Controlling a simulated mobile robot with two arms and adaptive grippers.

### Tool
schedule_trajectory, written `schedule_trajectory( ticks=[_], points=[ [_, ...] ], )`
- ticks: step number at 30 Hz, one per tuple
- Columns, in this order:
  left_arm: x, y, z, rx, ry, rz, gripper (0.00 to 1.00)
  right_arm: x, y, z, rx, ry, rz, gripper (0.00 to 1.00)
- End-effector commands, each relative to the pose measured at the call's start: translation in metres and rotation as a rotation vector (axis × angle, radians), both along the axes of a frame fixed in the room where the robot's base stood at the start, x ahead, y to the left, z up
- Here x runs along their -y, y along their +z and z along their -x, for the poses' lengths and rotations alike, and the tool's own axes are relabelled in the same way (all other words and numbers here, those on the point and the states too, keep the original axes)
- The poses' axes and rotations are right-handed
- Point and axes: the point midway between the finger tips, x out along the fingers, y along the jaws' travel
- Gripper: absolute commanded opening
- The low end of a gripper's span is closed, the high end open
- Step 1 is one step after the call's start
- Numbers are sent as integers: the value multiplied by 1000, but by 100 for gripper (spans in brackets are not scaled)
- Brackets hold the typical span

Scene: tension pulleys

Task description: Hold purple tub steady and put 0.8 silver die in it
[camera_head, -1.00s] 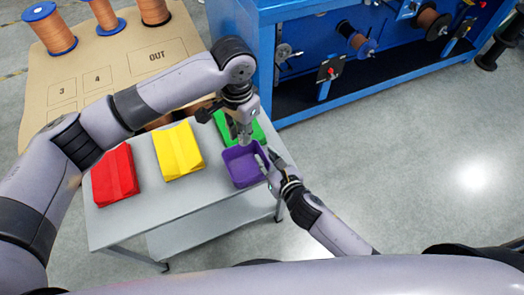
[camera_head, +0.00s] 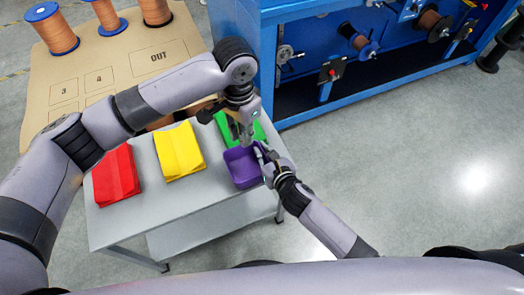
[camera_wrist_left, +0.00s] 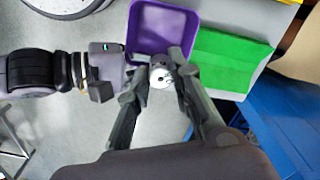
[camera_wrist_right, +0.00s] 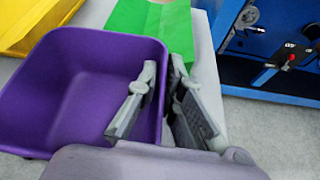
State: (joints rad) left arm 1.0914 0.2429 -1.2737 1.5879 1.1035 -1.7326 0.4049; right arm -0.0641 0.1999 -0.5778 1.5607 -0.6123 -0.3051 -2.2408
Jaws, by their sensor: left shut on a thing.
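The purple tub (camera_head: 243,174) stands open at the right end of the grey table. It also shows in the left wrist view (camera_wrist_left: 150,32) and the right wrist view (camera_wrist_right: 60,100), where I see no die in it. My left gripper (camera_head: 243,140) is above the tub's far side, shut on a small round silver die (camera_wrist_left: 161,77) with a dark hole. The die is hard to make out in the head view. My right gripper (camera_wrist_right: 160,80) straddles the tub's right wall, one finger inside and one outside, with a gap between them.
A blue machine (camera_head: 300,75) is behind. Copper spools (camera_head: 55,32) are at back left.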

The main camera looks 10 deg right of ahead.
Motion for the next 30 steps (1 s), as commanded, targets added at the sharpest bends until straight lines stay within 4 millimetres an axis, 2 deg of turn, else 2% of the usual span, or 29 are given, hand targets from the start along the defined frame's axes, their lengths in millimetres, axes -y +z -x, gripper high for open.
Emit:
schedule_trajectory(
  ticks=[3,17,30],
  points=[
    [0,0,0,1,0,1,0,0,0,0,0,0,0,0],
    [0,0,0,0,0,0,0,0,0,0,0,0,0,0],
    [0,-28,0,-1,1,1,0,0,0,0,0,0,0,0]
  ],
)
